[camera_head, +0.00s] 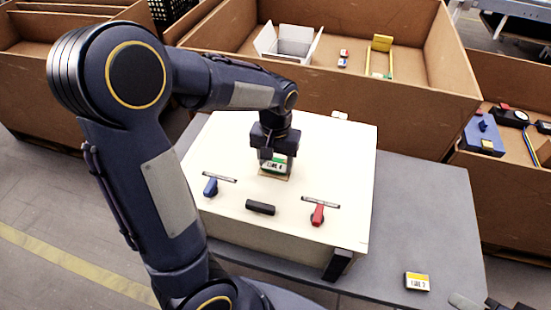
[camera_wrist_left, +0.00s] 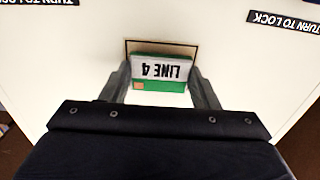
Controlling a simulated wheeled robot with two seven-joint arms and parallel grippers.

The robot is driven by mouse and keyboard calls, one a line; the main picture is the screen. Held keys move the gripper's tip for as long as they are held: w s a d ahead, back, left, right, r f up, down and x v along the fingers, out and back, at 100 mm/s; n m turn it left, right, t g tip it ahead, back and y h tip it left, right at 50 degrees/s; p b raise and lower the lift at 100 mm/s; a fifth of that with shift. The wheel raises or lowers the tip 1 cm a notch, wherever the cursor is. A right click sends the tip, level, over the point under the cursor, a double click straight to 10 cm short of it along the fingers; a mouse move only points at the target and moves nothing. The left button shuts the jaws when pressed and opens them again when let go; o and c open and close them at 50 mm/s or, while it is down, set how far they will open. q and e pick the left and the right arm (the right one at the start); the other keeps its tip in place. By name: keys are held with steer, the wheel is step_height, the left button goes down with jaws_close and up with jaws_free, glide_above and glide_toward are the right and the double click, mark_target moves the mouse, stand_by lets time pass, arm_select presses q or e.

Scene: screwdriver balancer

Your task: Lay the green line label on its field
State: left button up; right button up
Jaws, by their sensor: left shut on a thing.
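The green line label (camera_head: 276,165) has a white band that reads LINE 4, upside down in the left wrist view (camera_wrist_left: 160,70). My left gripper (camera_head: 275,158) is shut on it, with one finger at each short end. The label is over or on the field, a thin-outlined rectangle (camera_wrist_left: 192,45) on the pale panel (camera_head: 330,150). The field's far edge shows beyond the label. I cannot tell whether the label touches the panel. Dark and grey parts at the lower right corner look like my right gripper (camera_head: 484,303), mostly cut off.
A blue knob (camera_head: 211,187), a black handle (camera_head: 260,207) and a red knob (camera_head: 318,215) are on the panel's near part. A yellow-and-white label (camera_head: 417,282) lies on the grey table (camera_head: 430,215). Cardboard bins (camera_head: 420,105) stand behind and at the right.

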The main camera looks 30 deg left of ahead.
arm_select(q)
steer(key=shift+f, duration=0.15)
steer(key=o, duration=1.1)
steer(key=shift+o, duration=0.2)
step_height(320, 180, up, 8)
steer(key=shift+f, duration=0.1)
steer(key=s+d+t+h, duration=0.2)
steer(key=s, duration=0.6)
steer(key=s+d+m+t+h, duration=0.1)
steer(key=s+d+t, duration=0.1)
steer(key=s, duration=0.6)
steer(key=shift+s+t+h, duration=0.4)
steer(key=shift+t, duration=0.4)
